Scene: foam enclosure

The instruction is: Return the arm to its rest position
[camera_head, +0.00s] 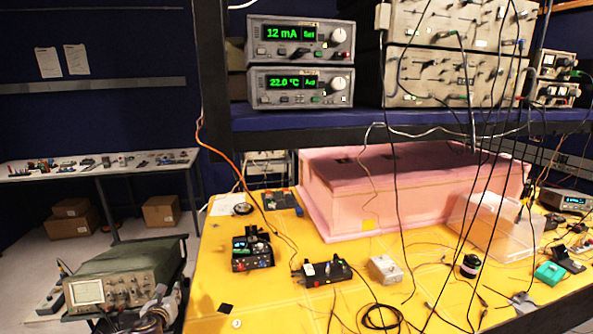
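My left gripper (160,302) shows small at the bottom left, as a cluster of grey metallic parts beside the oscilloscope. Its fingers are not clear enough to tell open from shut, and I see nothing plainly held in it. It is left of the yellow table (262,292), apart from the things on the table. My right gripper is not in view. The pink foam enclosure (400,200) stands closed-looking at the back of the yellow table, far to the right of my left gripper.
An oscilloscope (100,292) stands at the lower left. A dark shelf (300,121) with instruments spans above the table. Small devices, a clear box (490,228) and hanging cables crowd the table's right. A side bench (60,176) and cardboard boxes (160,211) stand behind.

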